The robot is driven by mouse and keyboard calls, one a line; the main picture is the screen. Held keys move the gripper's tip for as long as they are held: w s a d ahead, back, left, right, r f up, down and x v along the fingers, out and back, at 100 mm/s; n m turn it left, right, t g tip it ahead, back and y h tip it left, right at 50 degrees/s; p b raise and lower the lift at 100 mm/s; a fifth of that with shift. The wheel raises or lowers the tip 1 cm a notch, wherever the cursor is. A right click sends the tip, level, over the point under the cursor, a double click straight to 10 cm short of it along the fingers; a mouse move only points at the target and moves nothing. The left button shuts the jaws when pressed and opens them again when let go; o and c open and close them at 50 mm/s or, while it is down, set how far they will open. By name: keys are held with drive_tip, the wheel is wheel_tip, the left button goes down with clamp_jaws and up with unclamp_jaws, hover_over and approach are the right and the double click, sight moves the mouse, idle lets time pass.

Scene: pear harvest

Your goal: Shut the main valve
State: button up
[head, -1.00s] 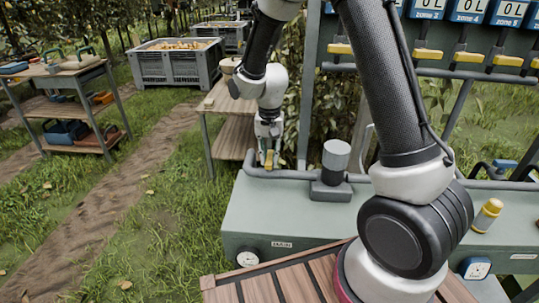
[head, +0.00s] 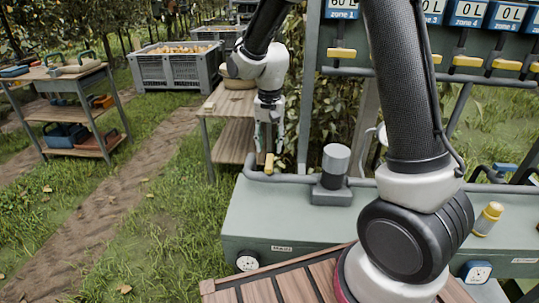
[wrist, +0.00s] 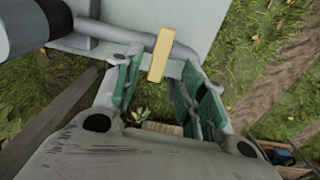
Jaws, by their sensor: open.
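The main valve's yellow handle (head: 269,164) sits on the grey pipe near its left end, above the green bench whose front plate appears to read "MAIN". In the wrist view the handle (wrist: 161,54) lies across the pipe (wrist: 128,36). My gripper (head: 268,144) is just above and behind the handle in the head view, fingers pointing down and apart. In the wrist view the open green-padded fingers (wrist: 160,68) stand on either side of the handle's near end, with visible gaps. The fingers hold nothing.
A row of yellow zone levers (head: 468,61) hangs below displays at the upper right. A wooden shelf stand (head: 228,135) is behind my gripper.

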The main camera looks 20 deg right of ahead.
sight(270, 161)
wheel_tip(270, 161, up, 6)
drive_tip(key=shift+f, duration=0.1)
idle(0.4)
